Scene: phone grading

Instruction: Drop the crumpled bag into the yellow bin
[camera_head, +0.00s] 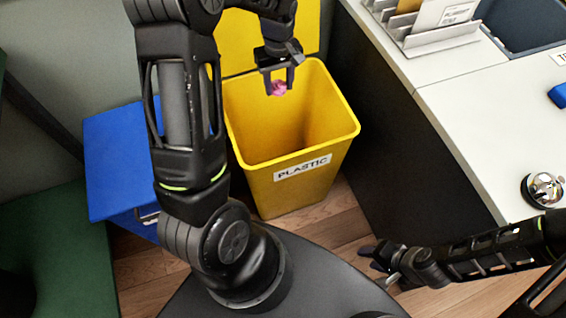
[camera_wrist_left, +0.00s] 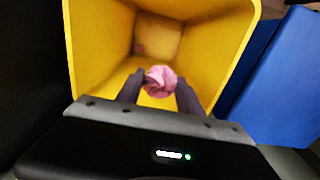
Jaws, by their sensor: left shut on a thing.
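The crumpled bag is a small pink wad (camera_head: 278,88), held between the fingers of my left gripper (camera_head: 279,82). It also shows in the left wrist view (camera_wrist_left: 160,81), between the two dark fingertips (camera_wrist_left: 160,88). My left gripper is shut on it and points down over the open top of the yellow bin (camera_head: 305,178), towards its back edge. The bin has a white label reading PLASTIC and its lid is raised behind it. The bin also fills much of the left wrist view (camera_wrist_left: 95,45). My right gripper (camera_head: 378,262) is low at the right, apart from the bin; its finger opening is unclear.
A blue bin (camera_head: 112,165) stands left of the yellow one, with a green bin (camera_head: 60,250) nearer. A white counter (camera_head: 480,110) at the right carries a card rack (camera_head: 425,35) and a bell (camera_head: 543,189). Wooden floor shows between.

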